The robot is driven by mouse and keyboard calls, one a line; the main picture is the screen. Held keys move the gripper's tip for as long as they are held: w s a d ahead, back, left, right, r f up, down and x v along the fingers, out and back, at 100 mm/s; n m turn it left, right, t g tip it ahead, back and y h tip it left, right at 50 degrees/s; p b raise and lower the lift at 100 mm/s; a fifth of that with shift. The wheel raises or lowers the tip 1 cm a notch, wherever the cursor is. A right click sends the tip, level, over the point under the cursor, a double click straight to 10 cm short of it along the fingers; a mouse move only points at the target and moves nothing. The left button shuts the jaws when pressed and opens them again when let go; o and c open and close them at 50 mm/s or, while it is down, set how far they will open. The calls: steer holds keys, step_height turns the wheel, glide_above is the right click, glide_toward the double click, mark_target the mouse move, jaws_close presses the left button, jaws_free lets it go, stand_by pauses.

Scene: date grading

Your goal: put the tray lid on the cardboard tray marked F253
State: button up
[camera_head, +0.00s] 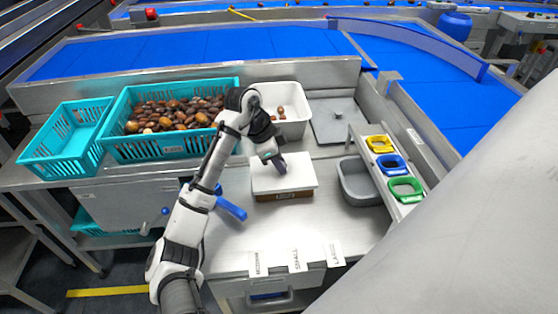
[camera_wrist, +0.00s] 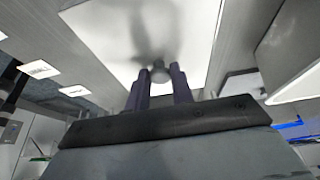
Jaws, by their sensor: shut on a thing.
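The white tray lid (camera_head: 297,172) lies flat over a brown cardboard tray (camera_head: 284,196) on the steel table, in the middle of the head view. Only the tray's front side shows below the lid, and I cannot read its marking. My gripper (camera_head: 279,166) comes down onto the middle of the lid. In the wrist view the two dark fingers of my gripper (camera_wrist: 159,87) are shut on the small round grey knob (camera_wrist: 160,73) of the lid (camera_wrist: 115,40). I cannot tell whether the lid is fully seated on the tray.
A teal crate of dates (camera_head: 172,146) and an empty teal crate (camera_head: 52,169) stand left. A grey tub (camera_head: 355,190) stands right, beside a shelf with yellow, blue and green rings (camera_head: 405,187). Labels (camera_head: 295,260) line the front.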

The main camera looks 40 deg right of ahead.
steer(key=shift+f, duration=0.6)
stand_by(0.4)
steer(key=o, duration=1.4)
steer(key=shift+o, duration=0.2)
steer(key=shift+r, duration=0.1)
steer(key=shift+r+p, duration=2.95)
steer(key=shift+r, duration=0.5)
